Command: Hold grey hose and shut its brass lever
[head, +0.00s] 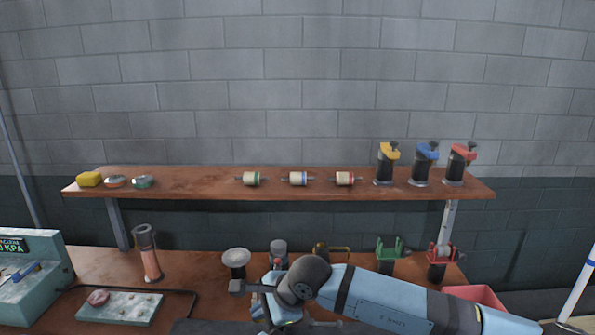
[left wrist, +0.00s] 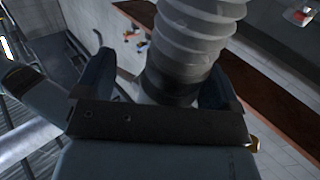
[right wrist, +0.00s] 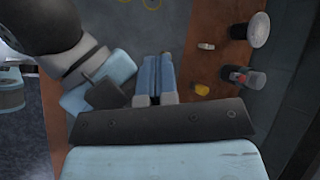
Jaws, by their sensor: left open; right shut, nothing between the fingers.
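A grey ribbed hose (left wrist: 195,40) rises between the spread fingers of my left gripper (left wrist: 155,88) in the left wrist view; whether they touch it is unclear. A small gold part (left wrist: 255,144) shows at that gripper's right edge. In the head view a brass-coloured handle (head: 332,249) stands on the bench, partly behind my right arm; I cannot tell whether it is the hose's lever. My right gripper (right wrist: 155,88) is shut and empty in the right wrist view, its fingers together above the bench. A small yellow part (right wrist: 201,89) lies to their right.
A wooden shelf (head: 205,183) with spools and coloured clamps spans the back. On the bench stand a funnel-like white disc (head: 236,257), a green fixture (head: 389,249) and a red fixture (head: 440,256). A tray (head: 120,308) and a gauge box (head: 30,280) are at left.

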